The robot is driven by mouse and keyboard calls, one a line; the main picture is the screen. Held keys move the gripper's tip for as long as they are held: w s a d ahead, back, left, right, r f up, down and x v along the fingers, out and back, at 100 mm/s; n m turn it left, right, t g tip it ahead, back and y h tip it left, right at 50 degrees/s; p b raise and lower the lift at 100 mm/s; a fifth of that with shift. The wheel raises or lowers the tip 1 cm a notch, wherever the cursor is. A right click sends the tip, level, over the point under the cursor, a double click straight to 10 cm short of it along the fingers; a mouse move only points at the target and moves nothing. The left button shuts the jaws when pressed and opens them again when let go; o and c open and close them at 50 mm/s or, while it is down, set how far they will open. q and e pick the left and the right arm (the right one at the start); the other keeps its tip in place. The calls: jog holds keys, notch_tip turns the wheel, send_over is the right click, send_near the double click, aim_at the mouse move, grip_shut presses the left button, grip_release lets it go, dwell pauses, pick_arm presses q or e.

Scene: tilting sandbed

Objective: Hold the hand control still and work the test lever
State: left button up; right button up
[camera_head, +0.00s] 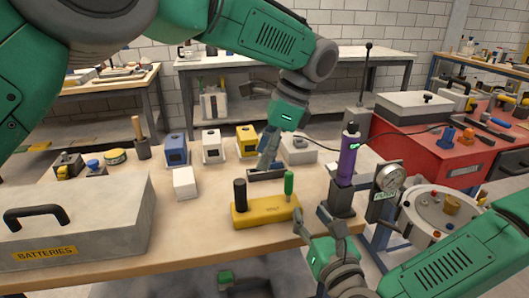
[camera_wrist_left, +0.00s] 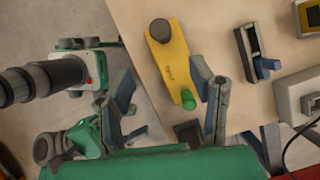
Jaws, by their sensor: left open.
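The hand control appears to be the yellow block (camera_head: 262,212), lying flat near the table's front edge. A black knob (camera_head: 240,194) stands at one end and a green-handled lever (camera_head: 289,184), probably the test lever, at the other. In the left wrist view the yellow block (camera_wrist_left: 170,60) shows between the fingers, nearer the right one, with the green handle (camera_wrist_left: 188,99) below. My left gripper (camera_head: 268,156) is open and empty, pointing down behind the block. My right gripper (camera_head: 322,218) looks open and empty, just right of the block, off the table's front edge.
A purple cylinder (camera_head: 347,160) stands upright to the right, near a gauge (camera_head: 390,178). A grey batteries case (camera_head: 100,222) fills the table's left. Small boxes (camera_head: 211,146) line the back. Bare table lies left of the yellow block.

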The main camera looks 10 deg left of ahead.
pick_arm(q)
send_over(236, 199)
jog(key=w+d, duration=0.2)
notch_tip(236, 199, down, 6)
jog(key=shift+s+a+r, duration=0.1)
jog(key=shift+s+r, duration=0.05)
jog(key=shift+r, duration=0.1)
jog(key=x, duration=0.4)
jog(key=d+x, duration=0.1)
jog(key=x, duration=0.1)
jog(key=shift+f, duration=0.55)
jog(key=shift+a+f, duration=0.25)
jog(key=shift+a, duration=0.4)
jog(key=shift+d, duration=0.1)
grip_shut()
jog(key=shift+d, duration=0.3)
jog(key=c, duration=0.6)
grip_release()
jog(key=shift+r, duration=0.1)
jog(key=shift+a, duration=0.25)
jog(key=r, duration=0.8)
jog(key=shift+d+r, duration=0.2)
jog(key=shift+r, duration=0.1)
jog(key=shift+a+r, duration=0.2)
jog(key=shift+r, duration=0.4)
jog(key=shift+d+f, duration=0.1)
